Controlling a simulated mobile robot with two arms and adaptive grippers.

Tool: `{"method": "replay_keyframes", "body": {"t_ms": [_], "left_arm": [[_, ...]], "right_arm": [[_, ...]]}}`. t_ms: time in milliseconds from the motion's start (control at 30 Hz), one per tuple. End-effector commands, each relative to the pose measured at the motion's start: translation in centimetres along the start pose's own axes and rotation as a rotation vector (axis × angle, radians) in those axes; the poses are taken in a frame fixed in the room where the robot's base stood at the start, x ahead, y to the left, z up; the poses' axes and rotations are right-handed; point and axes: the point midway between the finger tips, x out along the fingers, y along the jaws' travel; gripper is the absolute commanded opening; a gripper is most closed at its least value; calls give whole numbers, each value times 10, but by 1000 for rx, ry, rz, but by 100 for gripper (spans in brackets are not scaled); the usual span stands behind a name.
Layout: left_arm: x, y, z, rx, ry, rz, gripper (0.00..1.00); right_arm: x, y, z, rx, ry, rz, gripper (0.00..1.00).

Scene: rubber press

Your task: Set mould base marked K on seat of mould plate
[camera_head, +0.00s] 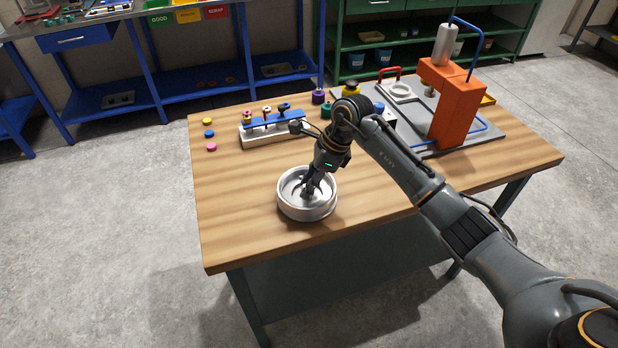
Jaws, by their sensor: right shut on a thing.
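A round, grey metal mould base (290,208) with a raised rim is at the front middle of the wooden table. My right gripper (308,190) reaches down into it and is shut on it. No letter K can be read on it at this size. I cannot tell whether the mould base rests on the table or is held just above it. The mould plate (411,97), with a pale ring-shaped seat and a red handle, lies at the back by the press, apart from the mould base. My left gripper is not in view.
An orange press (459,110) stands on a grey base plate at the back right. A rack with a blue bar (274,120) stands at the back left. Small coloured discs (208,134) lie left of it. The wooden table (238,215) is bare at front left.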

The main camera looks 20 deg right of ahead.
Motion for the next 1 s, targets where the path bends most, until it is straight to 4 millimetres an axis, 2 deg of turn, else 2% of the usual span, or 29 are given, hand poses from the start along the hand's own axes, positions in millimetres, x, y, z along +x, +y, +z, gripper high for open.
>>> {"method": "replay_keyframes", "body": {"t_ms": [133,167,267,667,767,1000], "left_arm": [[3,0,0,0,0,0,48],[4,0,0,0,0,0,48],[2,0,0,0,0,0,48],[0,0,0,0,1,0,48],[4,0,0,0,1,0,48],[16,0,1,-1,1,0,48]], "right_arm": [[0,-1,1,-2,-5,-4,0],[3,0,-1,0,0,0,27],[2,0,-1,0,0,1,48],[-3,0,0,0,0,-1,48],[-16,-2,-1,1,0,-6,48],[-67,-2,-1,-1,0,-6,48]]}}
